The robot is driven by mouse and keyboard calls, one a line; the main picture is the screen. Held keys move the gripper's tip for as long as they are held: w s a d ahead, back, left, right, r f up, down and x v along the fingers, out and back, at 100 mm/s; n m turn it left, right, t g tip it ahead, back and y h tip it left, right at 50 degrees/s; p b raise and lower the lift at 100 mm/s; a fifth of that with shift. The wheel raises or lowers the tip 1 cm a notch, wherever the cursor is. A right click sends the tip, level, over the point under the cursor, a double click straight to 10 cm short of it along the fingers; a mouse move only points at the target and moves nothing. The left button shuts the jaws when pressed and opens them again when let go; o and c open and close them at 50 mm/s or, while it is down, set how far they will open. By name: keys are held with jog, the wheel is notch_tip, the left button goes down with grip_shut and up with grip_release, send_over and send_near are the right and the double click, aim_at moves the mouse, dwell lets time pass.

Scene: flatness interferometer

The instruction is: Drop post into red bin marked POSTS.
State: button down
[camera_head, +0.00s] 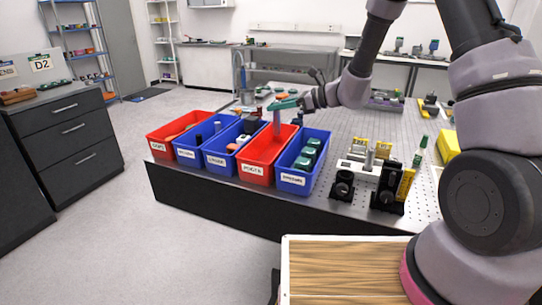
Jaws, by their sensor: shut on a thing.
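The red bin marked POSTS (252,168) stands in the row of bins at the table's front left edge, between two blue bins.
A blue bin (292,184) with green-topped items stands right of the red bin. More blue bins (216,161) and another red bin (160,147) stand left. Black optical mounts (388,190) stand to the right on the perforated table (345,125). A wooden-topped surface (345,270) is in front.

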jog(key=shift+f, duration=0.85)
jog(key=c, duration=0.6)
grip_release()
jog(key=shift+o, duration=0.2)
jog(key=v, duration=1.1)
jog(key=s+d+r+n+g+h, duration=0.35)
jog(key=s+r+n, duration=0.55)
jog(key=s+r, duration=0.3)
jog(key=s+d+r+n+t+h, duration=0.6)
jog(key=s+d+r+n+h, duration=0.1)
jog(key=s+d, duration=0.5)
jog(key=shift+d+n+t+h, duration=0.35)
jog(key=shift+d+n+h, duration=0.25)
jog(key=shift+h, duration=0.15)
